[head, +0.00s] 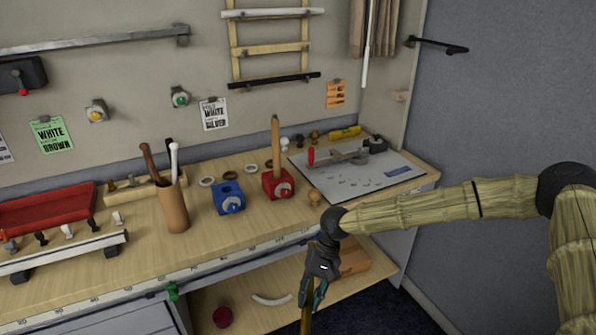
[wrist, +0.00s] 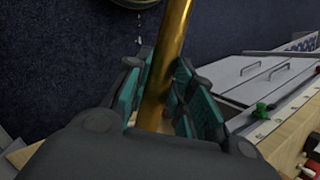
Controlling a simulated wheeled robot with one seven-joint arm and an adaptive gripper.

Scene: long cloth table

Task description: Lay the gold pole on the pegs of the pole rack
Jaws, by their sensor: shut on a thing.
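My gripper (head: 313,292) hangs low in front of the workbench, at the bottom middle of the head view. Its teal-padded fingers are shut on the gold pole (head: 306,319), which runs down out of the frame. In the wrist view, the gold pole (wrist: 170,50) stands between the finger pads (wrist: 158,105) and runs up past the top edge, tilted slightly right. The pole's ends are hidden or out of view. What looks like the pole rack (head: 236,64), a wooden ladder-like frame, is on the wall. It carries a white pole, a wooden pole and a black pole.
The bench (head: 160,246) holds a brown cup (head: 174,208) of sticks, a blue block (head: 228,196), a red block (head: 276,184) with an upright stick, and a grey board (head: 385,180). A lower shelf (head: 270,315) lies beside my gripper. Dark floor is clear at right.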

